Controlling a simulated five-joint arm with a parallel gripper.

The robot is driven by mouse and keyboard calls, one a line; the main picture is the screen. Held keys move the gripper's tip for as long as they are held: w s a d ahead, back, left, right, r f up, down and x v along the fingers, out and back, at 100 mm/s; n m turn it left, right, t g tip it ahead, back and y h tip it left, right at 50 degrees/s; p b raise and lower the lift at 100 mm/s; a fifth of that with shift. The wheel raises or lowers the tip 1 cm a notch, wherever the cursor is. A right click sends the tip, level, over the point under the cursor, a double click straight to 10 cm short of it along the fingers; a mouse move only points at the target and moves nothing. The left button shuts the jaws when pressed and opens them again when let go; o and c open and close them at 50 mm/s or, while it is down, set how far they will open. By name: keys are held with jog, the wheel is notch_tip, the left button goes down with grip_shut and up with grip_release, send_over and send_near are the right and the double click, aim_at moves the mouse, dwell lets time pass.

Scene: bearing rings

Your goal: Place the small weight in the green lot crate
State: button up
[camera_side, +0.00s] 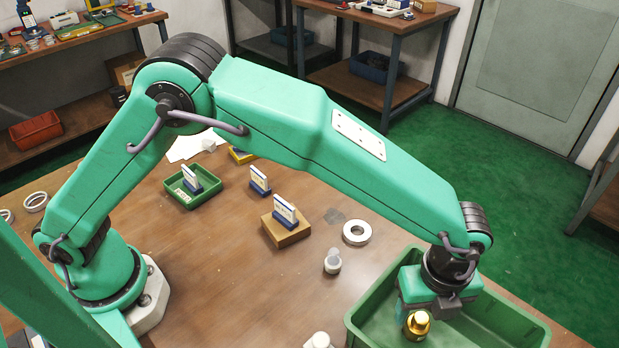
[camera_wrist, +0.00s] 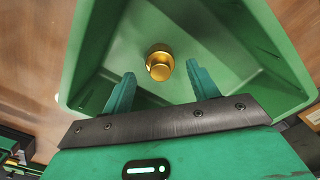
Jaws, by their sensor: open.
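The small weight (camera_side: 417,325) is brass-coloured with a knob on top. It is inside the large green crate (camera_side: 362,335) at the lower right of the side view. The wrist view shows the weight (camera_wrist: 159,62) against the crate floor, between and slightly beyond my fingertips, with a gap on each side. My gripper (camera_wrist: 159,77) is open, pointing down into the crate (camera_wrist: 85,60). In the side view my gripper (camera_side: 416,308) is right above the weight and hides part of the crate. Whether the weight's base touches the floor is hard to tell.
A smaller green tray (camera_side: 208,196) with a card stand is further left on the table.

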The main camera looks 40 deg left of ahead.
aim_at(420, 315)
notch_tip(420, 315, up, 8)
dwell(0.4)
jog(key=shift+r, duration=0.1)
dwell(0.4)
jog(key=a+r+n+t, duration=0.1)
jog(key=a+r+n, duration=0.3)
jog(key=a, duration=0.4)
jog(key=w+a+r+n+t+h, duration=0.1)
jog(key=a+r+n, duration=0.3)
jog(key=a, duration=0.4)
jog(key=a+r+n+t, duration=0.1)
jog(key=a+r+n, duration=0.3)
jog(key=a, duration=0.4)
jog(key=s+a+n+t, duration=0.1)
jog(key=s+a+n, duration=0.5)
jog(key=a+n, duration=0.1)
jog(key=s+a+f+n+t+y, duration=0.1)
jog(key=s+a+n, duration=0.6)
jog(key=a, duration=0.3)
jog(key=shift+a+t, duration=0.25)
jog(key=shift+t, duration=0.05)
